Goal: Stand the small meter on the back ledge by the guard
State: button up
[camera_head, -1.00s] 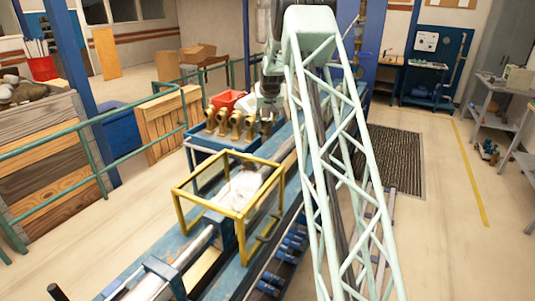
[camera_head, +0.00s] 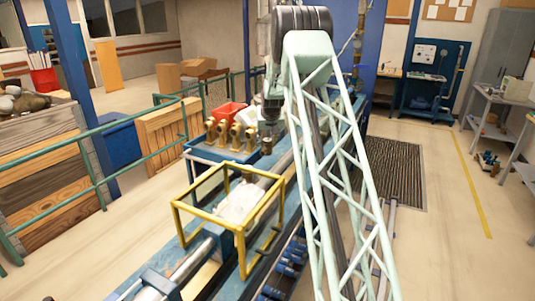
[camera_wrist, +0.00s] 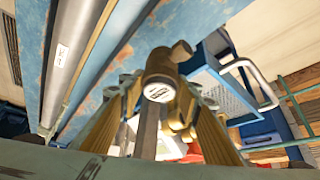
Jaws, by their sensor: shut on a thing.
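The small meter (camera_wrist: 158,92) is a brass body with a round white-faced dial, close in front of the wrist camera. My gripper (camera_wrist: 160,112) is shut on it, with a finger on either side. In the head view, my gripper (camera_head: 269,116) points down, with a small dark brass shape, the meter (camera_head: 266,146), under it, just right of the row of brass meters (camera_head: 232,136). The yellow frame guard (camera_head: 228,214) stands nearer on the bench. I cannot make out the back ledge clearly, nor whether the meter touches anything below.
The blue bench (camera_head: 190,252) carries a long metal pipe (camera_head: 190,262). Green railings (camera_head: 60,140) run along the left.

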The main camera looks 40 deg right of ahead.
aim_at(268, 150)
jog(key=shift+f, duration=0.15)
jog(key=shift+f, duration=2.45)
jog(key=shift+f+b, duration=0.15)
jog(key=shift+b, duration=0.2)
jog(key=o, duration=1)
jog(key=shift+o, duration=0.2)
jog(key=shift+s+a+r, duration=0.15)
jog(key=shift+s+r, duration=0.05)
jog(key=shift+r, duration=0.35)
jog(key=p+v, duration=0.1)
jog(key=v, duration=1)
